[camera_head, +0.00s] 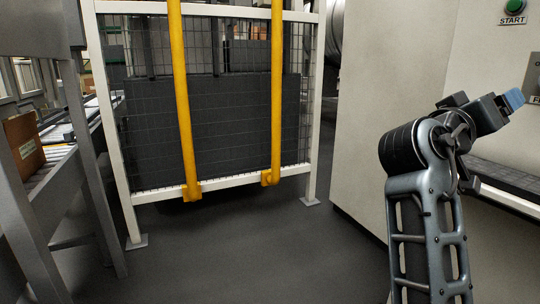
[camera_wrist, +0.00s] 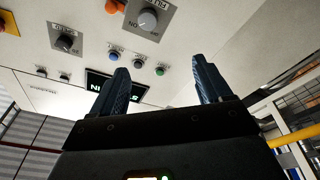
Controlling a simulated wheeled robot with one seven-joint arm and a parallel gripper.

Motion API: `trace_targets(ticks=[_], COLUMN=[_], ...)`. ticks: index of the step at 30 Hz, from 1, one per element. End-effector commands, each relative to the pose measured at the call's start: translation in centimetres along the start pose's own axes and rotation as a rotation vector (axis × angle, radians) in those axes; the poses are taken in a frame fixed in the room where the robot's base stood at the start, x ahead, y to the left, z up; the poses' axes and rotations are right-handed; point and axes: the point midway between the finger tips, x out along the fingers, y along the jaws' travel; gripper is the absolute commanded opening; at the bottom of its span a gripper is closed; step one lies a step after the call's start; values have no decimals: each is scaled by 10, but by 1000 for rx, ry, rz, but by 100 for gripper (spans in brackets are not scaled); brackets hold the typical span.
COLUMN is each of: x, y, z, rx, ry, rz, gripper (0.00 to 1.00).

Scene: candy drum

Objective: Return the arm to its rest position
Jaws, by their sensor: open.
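My gripper (camera_head: 513,99) is at the right of the head view, at the end of my folded grey arm. Only a blue fingertip part of it shows there, close in the picture to the pale machine cabinet. In the wrist view my gripper (camera_wrist: 160,90) has its two blue ribbed fingers wide apart, with nothing between them. Behind the fingers is a control panel (camera_wrist: 190,25) with knobs, several small buttons and a dark display (camera_wrist: 117,88). I cannot tell the exact distance from the fingers to the panel.
The pale cabinet (camera_head: 380,90) stands at the right with a green START button (camera_head: 515,6). A white-framed mesh fence (camera_head: 312,150) with yellow posts (camera_head: 185,100) stands ahead. A roller conveyor with a cardboard box (camera_head: 24,145) is at the left. The grey floor (camera_head: 250,245) between is clear.

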Motion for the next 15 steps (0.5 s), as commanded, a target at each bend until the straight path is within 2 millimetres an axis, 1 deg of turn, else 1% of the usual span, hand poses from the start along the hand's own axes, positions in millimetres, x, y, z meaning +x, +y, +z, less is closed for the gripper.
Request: trace_targets(ticks=[8,11,14,15], x=[-17,-28,-45,-53], y=[-35,-51,-70,-78], z=[38,59,88,102], rx=[-48,-68,-90,-98], ry=[75,113,156,175], rz=[-102,-158,-236,-273], gripper=[78,78,78,78])
